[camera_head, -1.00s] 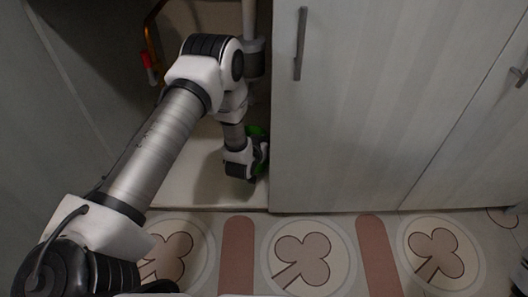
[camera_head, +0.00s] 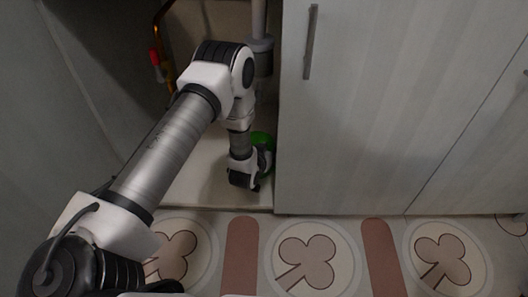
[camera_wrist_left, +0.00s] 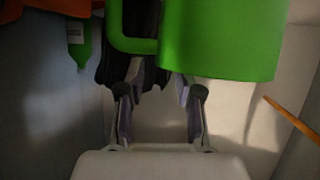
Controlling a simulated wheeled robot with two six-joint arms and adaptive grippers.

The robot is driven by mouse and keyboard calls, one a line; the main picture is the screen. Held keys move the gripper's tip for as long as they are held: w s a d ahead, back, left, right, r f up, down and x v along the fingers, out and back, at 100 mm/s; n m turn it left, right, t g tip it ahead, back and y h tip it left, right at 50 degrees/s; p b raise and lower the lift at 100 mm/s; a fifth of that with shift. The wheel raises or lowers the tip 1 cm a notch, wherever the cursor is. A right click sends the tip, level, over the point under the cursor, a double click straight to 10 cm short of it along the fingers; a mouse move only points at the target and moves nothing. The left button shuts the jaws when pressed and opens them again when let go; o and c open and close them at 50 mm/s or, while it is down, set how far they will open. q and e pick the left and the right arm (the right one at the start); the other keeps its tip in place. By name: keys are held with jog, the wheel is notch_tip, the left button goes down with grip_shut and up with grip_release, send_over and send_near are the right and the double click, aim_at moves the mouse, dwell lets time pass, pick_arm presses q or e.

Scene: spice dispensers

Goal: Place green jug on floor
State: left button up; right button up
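The green jug (camera_head: 262,140) stands inside the open cabinet, mostly hidden behind my left gripper in the head view. In the left wrist view its green body (camera_wrist_left: 225,40) fills the upper right, with its handle (camera_wrist_left: 135,45) to the left. My left gripper (camera_head: 258,172) is low in the cabinet at the jug. In the wrist view its fingers (camera_wrist_left: 150,80) reach up under the handle, with a gap between them. The handle and body hide the fingertips, so a grip cannot be told. My right gripper is out of view.
The cabinet floor (camera_head: 195,190) is bare in front. A grey pipe (camera_head: 260,55) stands behind my arm, and an orange pipe with a red part (camera_head: 154,60) is at the left. A closed door (camera_head: 390,120) borders the opening on the right. The patterned floor (camera_head: 345,225) is clear.

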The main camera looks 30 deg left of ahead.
pick_arm(q)
jog(key=p+v, duration=0.4)
jog(key=v, duration=0.6)
jog(key=s+d+f+g, duration=0.2)
jog(key=s+d+g, duration=0.1)
jog(key=s, duration=0.6)
jog(key=s+d+f+m+g+h, duration=0.1)
jog(key=s+d+f+g, duration=0.1)
jog(key=s+g, duration=0.3)
jog(key=s+d+f+m+g+h, duration=0.1)
jog(key=s+d+g, duration=0.3)
jog(key=s, duration=0.9)
jog(key=shift+s+f+g, duration=0.25)
jog(key=shift+f+g, duration=0.15)
jog(key=shift+f, duration=0.45)
